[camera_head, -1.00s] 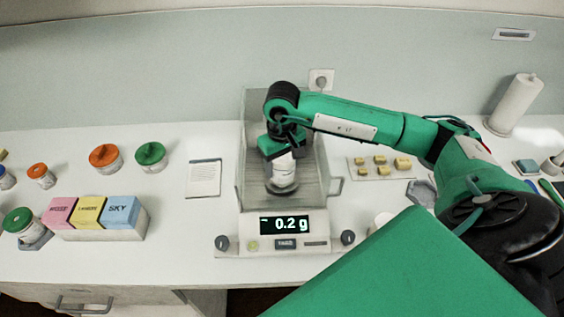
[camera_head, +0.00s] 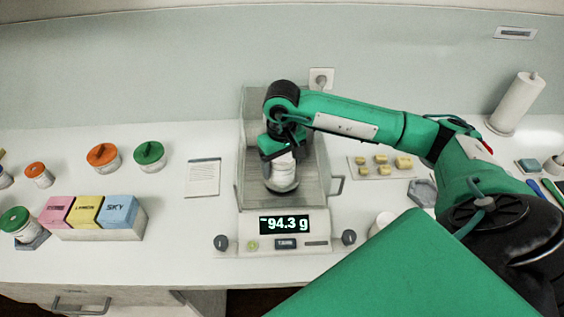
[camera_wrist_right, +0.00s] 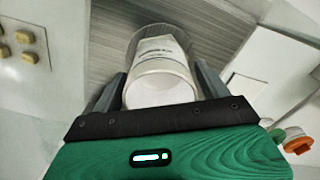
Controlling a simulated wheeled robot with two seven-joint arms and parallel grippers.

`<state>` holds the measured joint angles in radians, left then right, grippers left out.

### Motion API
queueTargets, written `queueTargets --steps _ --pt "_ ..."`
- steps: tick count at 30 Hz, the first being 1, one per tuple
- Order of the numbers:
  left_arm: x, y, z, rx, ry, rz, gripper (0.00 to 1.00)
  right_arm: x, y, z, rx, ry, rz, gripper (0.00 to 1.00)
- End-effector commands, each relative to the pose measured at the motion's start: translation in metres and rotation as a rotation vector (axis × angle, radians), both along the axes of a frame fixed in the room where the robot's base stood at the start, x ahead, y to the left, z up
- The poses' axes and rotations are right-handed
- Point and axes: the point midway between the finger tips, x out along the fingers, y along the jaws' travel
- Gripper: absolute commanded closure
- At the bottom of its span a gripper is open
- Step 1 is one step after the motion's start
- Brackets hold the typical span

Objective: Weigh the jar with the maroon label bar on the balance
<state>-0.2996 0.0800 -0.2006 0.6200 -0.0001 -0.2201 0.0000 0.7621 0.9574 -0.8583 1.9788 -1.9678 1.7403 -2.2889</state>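A white jar (camera_head: 284,178) stands upright inside the balance (camera_head: 322,205), low on the weighing pan (camera_head: 270,186). In the right wrist view the jar (camera_wrist_right: 160,80) shows a pale label with a dark line of text; I cannot make out a maroon bar. My right gripper (camera_head: 281,158) reaches down into the balance from above. Its two fingers (camera_wrist_right: 160,92) lie along both sides of the jar, close against it. The balance display (camera_head: 285,224) reads 94.3 g with a small bar before the digits. My left gripper is not in view.
A paper card (camera_head: 203,178) lies left of the balance. A tray of yellow pieces (camera_head: 372,162) is at its right.

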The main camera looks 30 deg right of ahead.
Motion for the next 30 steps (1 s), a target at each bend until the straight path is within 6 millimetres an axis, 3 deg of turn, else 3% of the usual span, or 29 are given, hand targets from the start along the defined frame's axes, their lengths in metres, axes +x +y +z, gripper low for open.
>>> queueTargets --steps 14,30 --pt "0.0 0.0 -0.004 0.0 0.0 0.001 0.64 0.001 0.0 0.008 0.001 -0.003 0.0 0.13" --pt "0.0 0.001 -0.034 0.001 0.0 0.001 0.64 0.001 0.0 0.108 0.001 -0.006 0.001 0.13"
